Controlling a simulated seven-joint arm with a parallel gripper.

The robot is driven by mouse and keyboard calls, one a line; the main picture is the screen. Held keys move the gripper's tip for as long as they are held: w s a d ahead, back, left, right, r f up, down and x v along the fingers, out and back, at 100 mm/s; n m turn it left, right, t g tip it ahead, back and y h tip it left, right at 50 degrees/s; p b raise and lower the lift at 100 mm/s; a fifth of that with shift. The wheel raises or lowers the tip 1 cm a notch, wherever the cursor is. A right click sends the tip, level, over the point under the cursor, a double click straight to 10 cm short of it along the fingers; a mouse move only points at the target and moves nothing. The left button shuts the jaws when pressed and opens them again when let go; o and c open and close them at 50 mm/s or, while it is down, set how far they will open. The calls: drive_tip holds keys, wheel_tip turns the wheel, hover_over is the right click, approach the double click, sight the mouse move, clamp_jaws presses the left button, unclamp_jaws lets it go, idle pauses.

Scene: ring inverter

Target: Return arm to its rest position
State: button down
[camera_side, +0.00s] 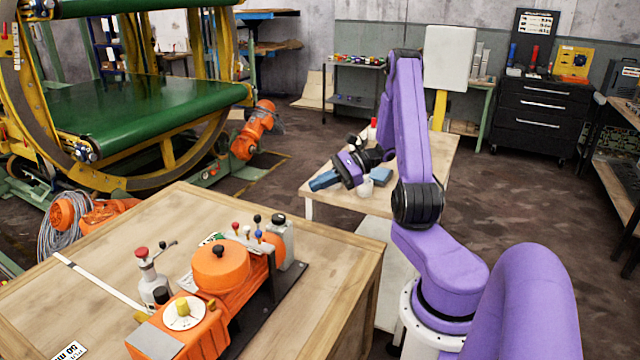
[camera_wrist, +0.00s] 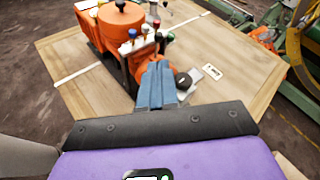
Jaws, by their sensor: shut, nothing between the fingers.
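My gripper (camera_side: 314,184) is at the end of my purple arm, in the middle of the side view. Its blue fingers are shut and empty, pointing left and slightly down. They are in the air, apart from the orange machine (camera_side: 222,268) on the wooden table. In the wrist view the shut fingers (camera_wrist: 157,72) overlap the near side of the orange machine (camera_wrist: 121,18) in the picture. My arm rises from its base at the right and bends at a high elbow.
The wooden table (camera_side: 120,232) fills the lower left, with colored-knob levers (camera_side: 245,231) and a red-topped device (camera_side: 148,268) on it. A smaller table (camera_side: 435,165) behind my gripper holds a white cup (camera_side: 365,188). A large green-belted ring machine (camera_side: 140,105) stands at the back left.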

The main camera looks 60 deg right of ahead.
idle(0.3)
drive_tip(key=s+a+r+n+g+h, duration=0.1)
drive_tip(key=s+a+n+g, duration=0.1)
drive_tip(key=a+n+g, duration=0.65)
drive_tip(key=s+a+r+n+g, duration=0.1)
drive_tip(key=s+a+n+g, duration=0.4)
drive_tip(key=a, duration=0.7)
drive_tip(key=s+a+r+n+t+h, duration=0.1)
drive_tip(key=s+a+n+t+h, duration=0.1)
drive_tip(key=s+a+n+h, duration=0.2)
drive_tip(key=s+a+r+n+t+h, duration=0.2)
drive_tip(key=s+n, duration=0.7)
drive_tip(key=n, duration=0.9)
drive_tip(key=a+h, duration=0.2)
drive_tip(key=shift+s+a+r+h, duration=0.2)
drive_tip(key=shift+s+a+h, duration=0.15)
drive_tip(key=shift+a+h, duration=0.05)
